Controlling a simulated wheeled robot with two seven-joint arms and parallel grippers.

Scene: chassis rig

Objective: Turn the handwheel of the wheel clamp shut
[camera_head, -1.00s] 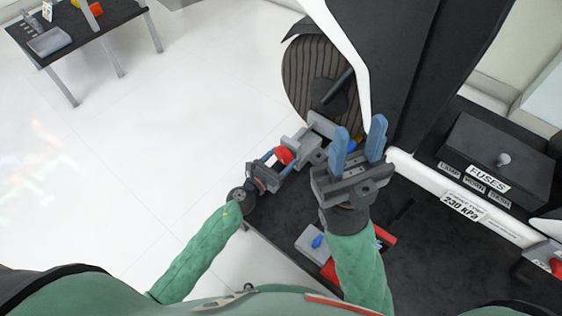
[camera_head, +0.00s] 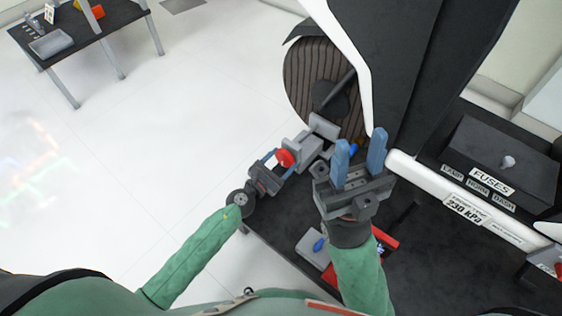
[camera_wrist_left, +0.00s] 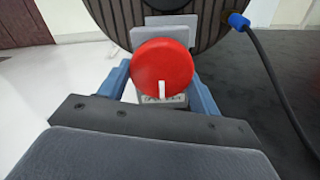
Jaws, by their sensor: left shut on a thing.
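The red handwheel (camera_head: 285,158) sits at the near end of the grey wheel clamp (camera_head: 312,138), by the tyre (camera_head: 308,75). In the left wrist view the handwheel (camera_wrist_left: 162,67) faces me, with a white mark pointing down. My left gripper (camera_head: 277,160) is at the handwheel, its blue fingers on either side and shut on it; the fingers (camera_wrist_left: 162,85) also show in the wrist view. The wheel's contact with the fingertips is partly hidden behind its face. My right gripper (camera_head: 360,160) is open and empty, above the dark bench right of the clamp.
A black fuse box (camera_head: 500,155) stands at the right. A grey tray (camera_head: 312,246) and a red object (camera_head: 385,238) lie on the bench near my right forearm. A blue-ended hose (camera_wrist_left: 238,22) runs right of the clamp.

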